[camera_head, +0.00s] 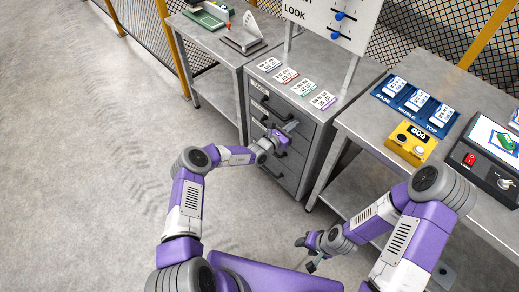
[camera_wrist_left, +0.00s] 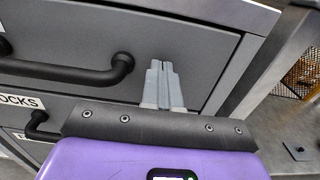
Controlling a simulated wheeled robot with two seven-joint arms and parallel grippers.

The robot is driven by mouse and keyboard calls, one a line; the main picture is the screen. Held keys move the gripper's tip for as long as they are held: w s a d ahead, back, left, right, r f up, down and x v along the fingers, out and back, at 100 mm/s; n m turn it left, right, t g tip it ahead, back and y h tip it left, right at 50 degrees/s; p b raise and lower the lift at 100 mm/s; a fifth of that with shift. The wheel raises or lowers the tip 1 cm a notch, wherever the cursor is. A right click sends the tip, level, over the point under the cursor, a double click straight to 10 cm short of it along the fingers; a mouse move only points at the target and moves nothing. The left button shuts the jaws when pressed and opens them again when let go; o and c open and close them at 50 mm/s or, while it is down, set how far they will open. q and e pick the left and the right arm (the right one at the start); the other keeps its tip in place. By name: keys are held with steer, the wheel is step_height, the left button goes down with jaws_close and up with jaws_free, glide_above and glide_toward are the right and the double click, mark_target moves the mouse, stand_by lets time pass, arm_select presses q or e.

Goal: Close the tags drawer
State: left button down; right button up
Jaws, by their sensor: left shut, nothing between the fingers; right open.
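The grey drawer cabinet (camera_head: 327,122) stands in the middle of the head view. Its top drawer (camera_head: 284,107) has a small label that I cannot read surely; I take it for the tags drawer. Its front also fills the upper left wrist view (camera_wrist_left: 205,55), with a black bar handle (camera_wrist_left: 90,73). My left gripper (camera_head: 292,126) is shut and empty. Its fingertips (camera_wrist_left: 161,64) are at the drawer front, right of the handle, touching or very close. The drawer looks flush or nearly so. My right gripper (camera_head: 305,255) is open and empty, low above the floor.
A drawer labelled for locks (camera_wrist_left: 20,101) lies below. Several tag cards (camera_head: 287,75) and a white board (camera_head: 335,18) are on the cabinet top. A right bench (camera_head: 372,128) holds a blue tray (camera_head: 402,106) and a yellow box (camera_head: 411,143). The floor at left is clear.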

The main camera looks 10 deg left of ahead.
arm_select(q)
steer(key=p+v, duration=0.4)
steer(key=v, duration=0.8)
steer(key=s+d+f+m+g+h, duration=0.1)
steer(key=s+d+f+m+g, duration=0.1)
steer(key=s+d+m+g, duration=0.3)
steer(key=s+d+f+m+g+h, duration=0.1)
steer(key=s+d+m+g, duration=0.15)
steer(key=s, duration=0.55)
steer(key=s+d+f+m+g+h, duration=0.1)
steer(key=s+d+f+m+g, duration=0.1)
steer(key=s+d+m+g, duration=0.25)
arm_select(e)
steer(key=r, duration=0.3)
steer(key=s+r, duration=0.1)
steer(key=shift+a+r, duration=0.25)
steer(key=shift+r, duration=0.1)
steer(key=shift+w, duration=0.1)
steer(key=shift+c, duration=0.8)
arm_select(q)
steer(key=s+a+m+g+y, duration=0.2)
steer(key=s+a+m+y, duration=0.6)
steer(key=s+a+m, duration=0.3)
steer(key=s+m, duration=0.3)
steer(key=s, duration=0.3)
steer(key=shift+a+f+m+y, duration=0.15)
steer(key=shift+f+m+y, duration=0.15)
steer(key=shift+f, duration=0.05)
arm_select(e)
steer(key=shift+d, duration=0.1)
